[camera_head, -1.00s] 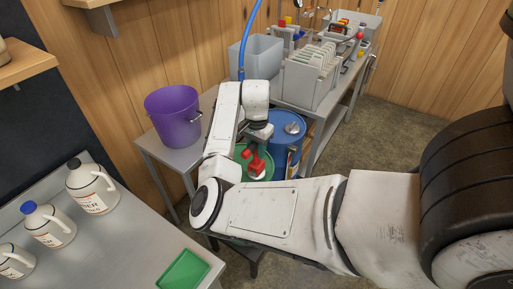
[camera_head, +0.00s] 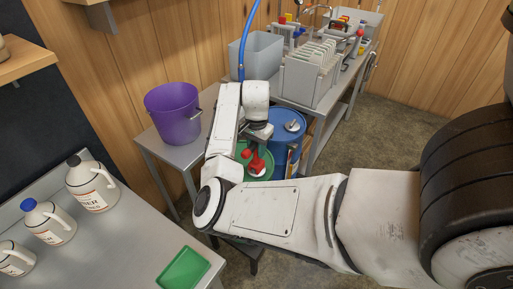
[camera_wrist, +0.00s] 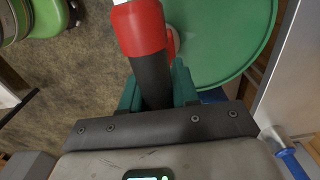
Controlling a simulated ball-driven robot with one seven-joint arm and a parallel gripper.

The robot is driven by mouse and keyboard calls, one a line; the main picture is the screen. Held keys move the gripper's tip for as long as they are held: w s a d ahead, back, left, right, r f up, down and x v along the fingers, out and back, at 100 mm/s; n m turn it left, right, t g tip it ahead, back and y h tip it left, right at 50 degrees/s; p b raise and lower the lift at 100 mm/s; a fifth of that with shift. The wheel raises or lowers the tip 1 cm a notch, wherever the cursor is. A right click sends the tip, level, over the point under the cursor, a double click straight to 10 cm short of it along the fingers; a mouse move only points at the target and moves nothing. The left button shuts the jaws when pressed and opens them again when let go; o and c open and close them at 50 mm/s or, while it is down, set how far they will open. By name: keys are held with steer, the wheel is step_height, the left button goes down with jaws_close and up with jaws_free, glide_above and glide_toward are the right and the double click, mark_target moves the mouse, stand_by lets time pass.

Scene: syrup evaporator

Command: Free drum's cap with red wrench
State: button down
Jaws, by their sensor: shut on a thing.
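My gripper (camera_wrist: 157,92) is shut on the black handle of the red wrench (camera_wrist: 138,32), whose red part extends away from the fingers at the top of the wrist view. The green drum (camera_wrist: 225,50) lies below it, its round lid filling the upper right. A small pale and red piece, perhaps the drum's cap (camera_wrist: 173,42), shows beside the wrench, partly hidden by it. In the head view the red wrench (camera_head: 257,158) is above the green drum (camera_head: 240,150), which my arm largely covers. I cannot tell whether the wrench touches the cap.
A blue drum (camera_head: 288,138) stands right behind the green one. A purple bucket (camera_head: 173,113) sits on a steel table to the left. White jugs (camera_head: 92,187) and a green tray (camera_head: 184,269) are on the front left table. The floor at right is clear.

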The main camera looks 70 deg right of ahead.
steer(key=shift+r+n+p, duration=0.15)
steer(key=shift+n+p, duration=0.25)
steer(key=shift+p, duration=0.15)
steer(key=shift+n+p, duration=2.05)
steer(key=shift+n, duration=0.35)
steer(key=shift+n+p, duration=0.3)
steer(key=shift+p, duration=0.15)
steer(key=shift+n+p, duration=1.75)
steer(key=shift+n, duration=0.95)
